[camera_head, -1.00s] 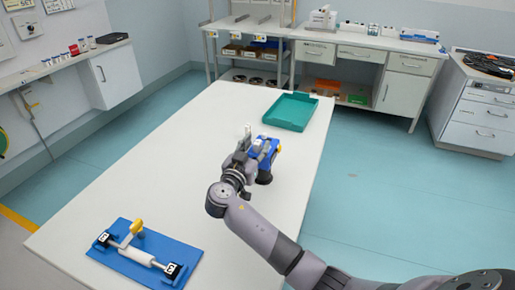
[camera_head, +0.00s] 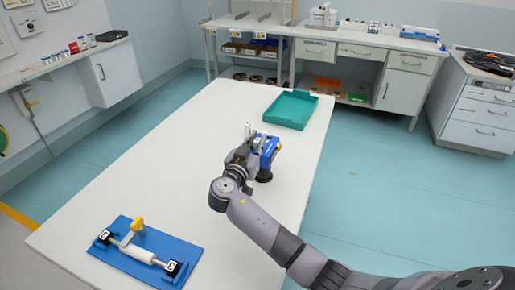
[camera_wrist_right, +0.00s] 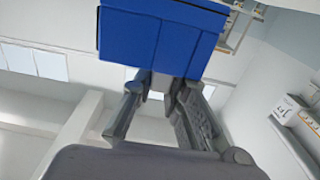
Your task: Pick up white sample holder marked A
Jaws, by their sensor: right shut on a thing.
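A small white piece (camera_head: 247,130), which I take for the white sample holder, shows at the fingertips of my right gripper (camera_head: 243,150) on the middle of the white table. No letter A is readable on it. A blue block-like fixture with a dark round foot (camera_head: 265,158) stands right beside the gripper. In the right wrist view the blue body (camera_wrist_right: 160,38) fills the top middle, and the fingertips of my right gripper (camera_wrist_right: 162,82) are close together at its lower edge. The grip itself is partly hidden. My left gripper is not in view.
On the white table (camera_head: 185,160), a blue plate (camera_head: 118,257) with a white roller and yellow knob lies at the front left. A green tray (camera_head: 290,109) sits at the far right corner. The table between them is mostly bare. Shelves and cabinets stand along the back wall.

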